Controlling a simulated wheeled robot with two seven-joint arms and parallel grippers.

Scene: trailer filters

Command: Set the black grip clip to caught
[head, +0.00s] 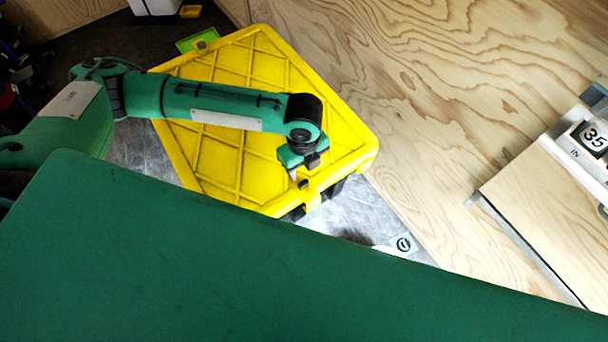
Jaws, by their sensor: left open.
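A yellow ribbed case lid (235,155) lies on a grey metal surface, partly covered by my left arm. A yellow latch tab (312,198) stands at its near edge, and dark parts show below the rim on both sides of it. One dark part (293,214) is left of the tab and another (337,188) is right of it. I cannot tell which is the black grip clip, or whether it is caught. My left gripper (299,180) points down just above the near edge, close behind the tab. Its fingers are small and partly hidden. My right gripper is not in view.
A plywood wall (450,90) rises behind and right of the case. A wooden panel with a white dial block marked 35 (590,138) is at far right. A bright green and yellow item (198,42) lies beyond the case. My green body covers the foreground.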

